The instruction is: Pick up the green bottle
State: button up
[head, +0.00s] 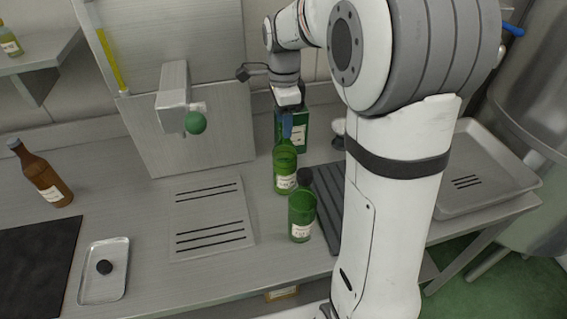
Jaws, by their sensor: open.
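Two green glass bottles with pale labels stand upright on the steel counter. Nothing is lifted.
A dark green tin (297,130) stands right behind the gripper. A spout with a green knob (196,122) juts out at left. A brown bottle (42,175), small tray (104,288) and black mat (35,270) lie left. A steel basin (487,180) is right of my arm.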

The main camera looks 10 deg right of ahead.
jog(key=shift+s+d+f, duration=0.1)
jog(key=shift+f, duration=1.2)
jog(key=shift+c, duration=0.4)
grip_shut()
jog(key=shift+r, duration=0.1)
